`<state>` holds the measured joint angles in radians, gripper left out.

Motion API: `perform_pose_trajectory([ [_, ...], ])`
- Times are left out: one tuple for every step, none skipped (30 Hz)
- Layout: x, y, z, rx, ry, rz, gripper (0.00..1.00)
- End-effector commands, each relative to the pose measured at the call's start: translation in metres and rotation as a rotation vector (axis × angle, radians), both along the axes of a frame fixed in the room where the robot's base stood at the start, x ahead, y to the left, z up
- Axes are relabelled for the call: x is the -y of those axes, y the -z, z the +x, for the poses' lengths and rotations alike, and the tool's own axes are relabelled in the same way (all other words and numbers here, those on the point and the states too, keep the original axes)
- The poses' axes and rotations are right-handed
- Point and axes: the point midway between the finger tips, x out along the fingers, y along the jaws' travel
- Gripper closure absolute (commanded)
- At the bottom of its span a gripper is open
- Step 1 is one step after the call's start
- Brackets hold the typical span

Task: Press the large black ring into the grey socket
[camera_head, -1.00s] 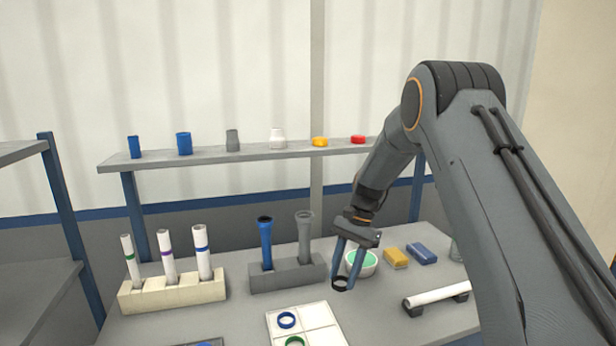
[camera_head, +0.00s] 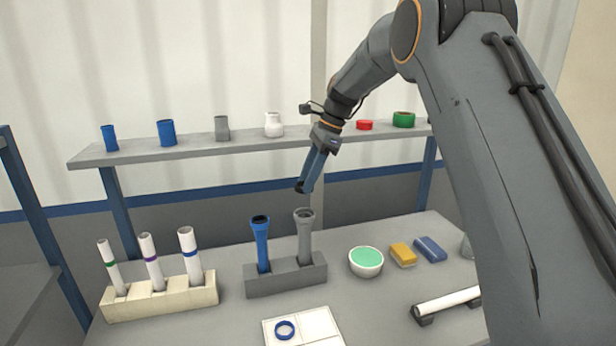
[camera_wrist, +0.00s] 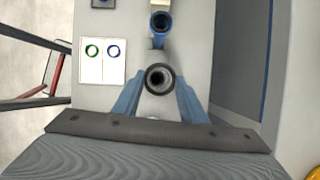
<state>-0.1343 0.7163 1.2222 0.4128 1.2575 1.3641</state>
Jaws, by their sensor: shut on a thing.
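My gripper (camera_head: 303,186) is shut on the large black ring (camera_head: 299,187) and points down and a little left. The grey socket (camera_head: 304,236) is the flared grey pipe standing upright in the right side of a grey block (camera_head: 285,278). The ring is a short way above its mouth, with a visible gap in the head view. In the wrist view the black ring (camera_wrist: 149,82) sits between the two blue fingers, in line with the socket below it. The ring hides much of the socket's mouth there.
A blue flared pipe (camera_head: 261,245) stands in the same block, left of the grey one. A cream rack (camera_head: 160,302) with white tubes is at left. A white tray (camera_head: 312,330) with a blue ring lies in front. A green-filled bowl (camera_head: 366,262) is at right. A shelf (camera_head: 240,143) runs behind.

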Motion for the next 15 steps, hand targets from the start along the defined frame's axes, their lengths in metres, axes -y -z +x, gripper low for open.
perform_pose_trajectory([
  [0.0,0.005,0.0,0.0,0.0,0.0,0.83],
  [0.0,0.007,0.001,0.0,0.0,0.0,0.83],
  [0.0,0.01,0.001,0.0,0.0,0.0,0.83],
  [0.0,0.012,0.001,0.0,0.0,0.0,0.83],
  [0.0,0.015,0.0,0.0,0.0,0.0,0.83],
  [0.0,0.018,0.0,0.0,0.0,0.0,0.83],
  [0.0,0.021,0.0,-0.001,0.0,0.0,0.83],
  [0.0,0.024,0.0,-0.001,0.0,0.0,0.83],
  [0.0,0.028,0.0,-0.001,0.0,0.0,0.83],
  [0.0,0.03,0.0,-0.001,-0.001,0.0,0.83],
  [0.0,0.033,0.0,-0.001,-0.001,0.0,0.83],
  [0.0,0.037,0.0,-0.001,-0.001,0.0,0.83],
  [0.0,0.039,0.0,-0.001,-0.001,0.0,0.83],
  [0.0,0.041,0.0,-0.001,0.0,0.0,0.83],
  [0.0,0.044,0.0,-0.001,-0.001,0.0,0.83],
])
